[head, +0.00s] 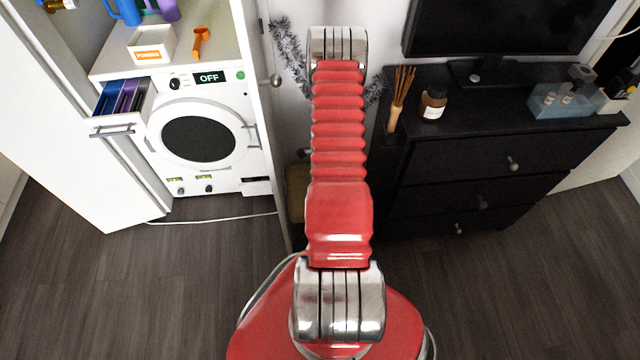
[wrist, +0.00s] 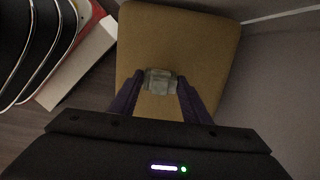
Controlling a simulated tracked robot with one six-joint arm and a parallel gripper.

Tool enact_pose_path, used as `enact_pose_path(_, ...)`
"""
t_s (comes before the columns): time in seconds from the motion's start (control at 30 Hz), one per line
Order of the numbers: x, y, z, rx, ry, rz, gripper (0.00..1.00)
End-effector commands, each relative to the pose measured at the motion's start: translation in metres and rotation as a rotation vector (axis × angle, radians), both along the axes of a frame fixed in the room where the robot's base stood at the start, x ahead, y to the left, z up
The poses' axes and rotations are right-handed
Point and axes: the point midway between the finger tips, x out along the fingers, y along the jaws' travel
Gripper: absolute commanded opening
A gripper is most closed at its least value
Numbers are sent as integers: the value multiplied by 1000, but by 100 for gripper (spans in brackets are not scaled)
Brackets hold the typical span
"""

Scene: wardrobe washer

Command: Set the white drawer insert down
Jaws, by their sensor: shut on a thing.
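My gripper (wrist: 161,82) shows in the wrist view with its two dark purple fingers shut on a small pale grey block. I take this block to be the white drawer insert (wrist: 160,80), dull in the dim light. It shows over a mustard-coloured padded seat (wrist: 200,35). Whether the insert touches the seat or hangs above it I cannot tell. In the head view a small part of the seat (head: 296,185) shows left of my arm, by the washer cabinet. My gripper and the insert are hidden there behind my arm.
The washing machine (head: 198,135) stands at the left, its display reading OFF. A drawer (head: 125,100) beside it is pulled open, with blue and purple contents. A white bin (head: 150,45) sits above. A black dresser (head: 490,160) stands right of my arm. The floor in front is clear.

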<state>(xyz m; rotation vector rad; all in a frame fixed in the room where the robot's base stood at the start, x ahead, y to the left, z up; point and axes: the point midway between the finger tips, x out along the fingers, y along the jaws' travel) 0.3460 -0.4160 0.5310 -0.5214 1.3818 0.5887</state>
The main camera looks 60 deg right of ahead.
Motion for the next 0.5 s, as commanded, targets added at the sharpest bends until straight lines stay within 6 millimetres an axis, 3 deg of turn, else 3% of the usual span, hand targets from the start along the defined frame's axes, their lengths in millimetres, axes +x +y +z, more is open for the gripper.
enact_pose_path(0.2,0,0,-23,0,0,-1,21)
enact_pose_path(0.5,0,0,-25,0,0,-1,21)
